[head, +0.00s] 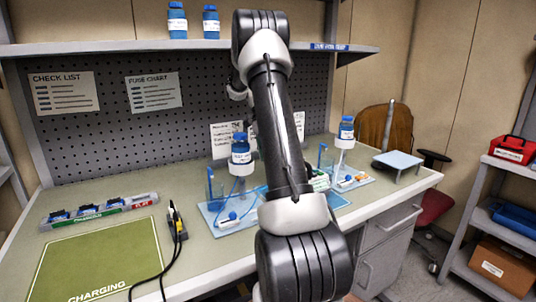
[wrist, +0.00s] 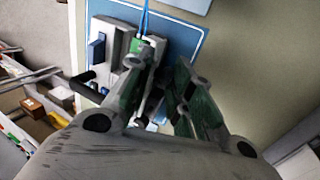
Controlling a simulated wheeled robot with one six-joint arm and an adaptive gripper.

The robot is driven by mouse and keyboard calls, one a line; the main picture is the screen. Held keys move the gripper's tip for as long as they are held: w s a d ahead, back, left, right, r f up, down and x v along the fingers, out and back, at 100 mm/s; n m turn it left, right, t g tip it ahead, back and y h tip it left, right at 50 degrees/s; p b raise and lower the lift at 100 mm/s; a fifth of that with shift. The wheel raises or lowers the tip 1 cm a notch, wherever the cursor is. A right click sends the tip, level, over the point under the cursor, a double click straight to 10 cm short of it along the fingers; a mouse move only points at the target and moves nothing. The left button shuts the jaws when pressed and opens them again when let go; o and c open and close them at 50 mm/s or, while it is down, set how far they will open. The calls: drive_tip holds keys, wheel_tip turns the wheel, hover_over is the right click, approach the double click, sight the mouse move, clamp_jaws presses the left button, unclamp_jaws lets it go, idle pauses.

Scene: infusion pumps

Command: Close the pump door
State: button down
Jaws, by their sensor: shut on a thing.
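In the wrist view, the infusion pump (wrist: 116,45) lies on a blue mat (wrist: 188,34), with a pale body, a blue block and a green strip. A pale panel (wrist: 152,47) beside the green strip looks like its door; it stands apart from the body side, and its exact angle is unclear. My gripper (wrist: 168,82) is at this panel's near end, its fingers closed in on it. The contact itself is partly hidden by the fingers. In the head view, my arm hides the gripper and the pump it works at.
A green charging mat (head: 95,262), a rack (head: 100,210) and a cabled device (head: 177,222) are at the left. A small raised stand (head: 398,160) is at the right.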

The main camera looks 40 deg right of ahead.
drive_tip(key=shift+s+a+r+t+h, duration=0.15)
drive_tip(key=shift+s+r+t+h, duration=0.2)
drive_tip(key=shift+s+t, duration=0.5)
drive_tip(key=t, duration=0.1)
drive_tip(key=s+t, duration=0.2)
drive_tip(key=t, duration=0.1)
drive_tip(key=shift+a+r+h, duration=0.25)
drive_tip(key=shift+h, duration=0.1)
drive_tip(key=shift+s+a+f+t+h, duration=0.1)
drive_tip(key=shift+s+t+h, duration=0.1)
drive_tip(key=shift+s+t, duration=0.45)
drive_tip(key=shift+s+a+f+t+h, duration=0.15)
drive_tip(key=shift+s+t+h, duration=0.1)
drive_tip(key=shift+t, duration=0.65)
drive_tip(key=shift+s+a+f+t+h, duration=0.15)
drive_tip(key=shift+s+t, duration=0.3)
drive_tip(key=shift+t, duration=0.35)
drive_tip(key=c, duration=1.3)
unclamp_jaws()
drive_tip(key=shift+c, duration=0.2)
